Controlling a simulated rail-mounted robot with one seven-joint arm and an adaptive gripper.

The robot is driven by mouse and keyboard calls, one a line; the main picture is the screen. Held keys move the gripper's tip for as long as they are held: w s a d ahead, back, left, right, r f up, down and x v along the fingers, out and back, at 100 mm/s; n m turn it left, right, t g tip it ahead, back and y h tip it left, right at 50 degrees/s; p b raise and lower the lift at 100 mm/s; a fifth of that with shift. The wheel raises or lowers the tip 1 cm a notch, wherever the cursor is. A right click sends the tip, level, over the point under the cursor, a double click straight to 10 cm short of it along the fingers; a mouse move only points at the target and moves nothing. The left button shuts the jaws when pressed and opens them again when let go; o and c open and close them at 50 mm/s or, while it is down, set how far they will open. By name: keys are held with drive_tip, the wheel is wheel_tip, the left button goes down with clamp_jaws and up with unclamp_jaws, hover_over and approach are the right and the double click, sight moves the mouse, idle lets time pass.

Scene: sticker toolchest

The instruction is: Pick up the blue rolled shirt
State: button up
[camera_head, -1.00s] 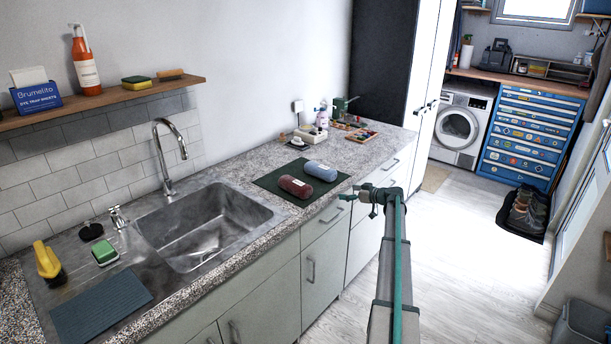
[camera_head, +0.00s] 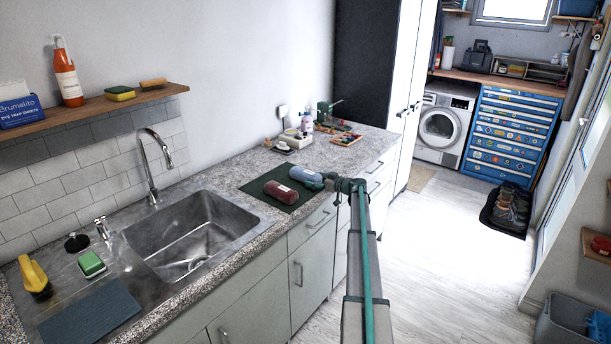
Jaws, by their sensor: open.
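The blue rolled shirt (camera_head: 304,175) lies on a dark green mat (camera_head: 256,188) on the counter, with a pale label on it. A dark red rolled shirt (camera_head: 281,192) lies beside it, to the left and nearer. My gripper (camera_head: 328,181) is at the right end of the blue roll, over the counter's front edge. It is open. It hides the roll's right end, and I cannot tell whether its fingers touch the roll.
The sink (camera_head: 193,235) and tap (camera_head: 154,165) are to the left. A white device (camera_head: 297,138), a bottle (camera_head: 307,123) and a small tray (camera_head: 347,139) stand behind the mat.

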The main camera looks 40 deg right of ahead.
drive_tip(key=p+x, duration=0.1)
drive_tip(key=x, duration=0.2)
drive_tip(key=shift+w+a, duration=0.1)
drive_tip(key=shift+w, duration=0.1)
drive_tip(key=shift+c, duration=0.2)
drive_tip(key=c, duration=1)
